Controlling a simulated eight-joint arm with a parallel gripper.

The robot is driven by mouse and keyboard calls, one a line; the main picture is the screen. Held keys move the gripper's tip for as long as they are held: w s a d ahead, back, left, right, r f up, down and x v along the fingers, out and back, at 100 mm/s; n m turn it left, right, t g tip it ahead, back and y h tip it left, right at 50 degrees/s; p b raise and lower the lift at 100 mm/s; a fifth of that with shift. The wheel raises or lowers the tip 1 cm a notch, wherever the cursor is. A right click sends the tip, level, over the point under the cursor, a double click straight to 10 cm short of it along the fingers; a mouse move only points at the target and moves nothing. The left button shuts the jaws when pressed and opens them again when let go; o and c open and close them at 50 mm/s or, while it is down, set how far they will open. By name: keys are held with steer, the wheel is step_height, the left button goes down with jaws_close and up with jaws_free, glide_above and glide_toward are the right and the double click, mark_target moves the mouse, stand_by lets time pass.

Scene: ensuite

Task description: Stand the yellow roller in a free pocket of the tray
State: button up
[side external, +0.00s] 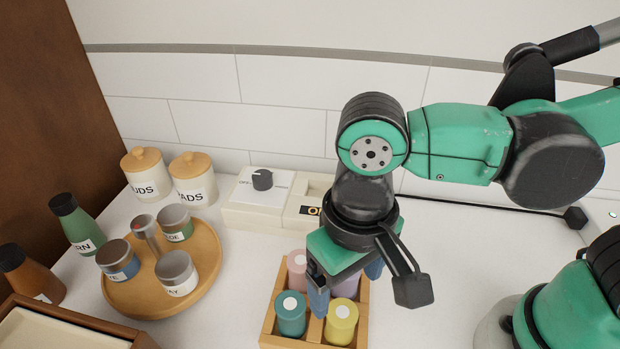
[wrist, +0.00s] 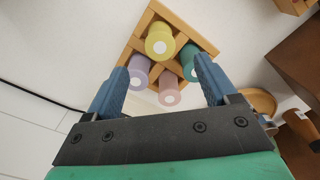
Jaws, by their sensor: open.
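The yellow roller (side external: 341,322) stands upright in the front right pocket of the wooden tray (side external: 268,325). It also shows in the wrist view (wrist: 159,40), at the far corner of the tray (wrist: 208,42). A teal roller (side external: 290,316) stands beside it, with a pink roller (side external: 297,268) and a purple roller (side external: 346,288) behind. My gripper (side external: 346,284) is open and points down over the tray, apart from the yellow roller. In the wrist view its blue fingers (wrist: 160,84) are wide apart with nothing gripped. My gripper partly hides the back rollers in the side view.
A round wooden turntable (side external: 133,298) with several jars stands left of the tray. Two canisters (side external: 193,178) and a cream box with a black knob (side external: 262,180) stand near the tiled wall. The white counter (side external: 440,285) right of the tray is clear.

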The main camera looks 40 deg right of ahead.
mark_target(344, 311)
step_height(344, 311, up, 4)
steer(key=w+d+t, duration=0.3)
steer(key=w+d, duration=0.1)
steer(key=d, duration=0.4)
steer(key=w+d+f+t, duration=0.1)
steer(key=w+d+t, duration=0.3)
steer(key=d, duration=0.5)
steer(key=shift+d+f, duration=0.15)
steer(key=shift+f, duration=0.05)
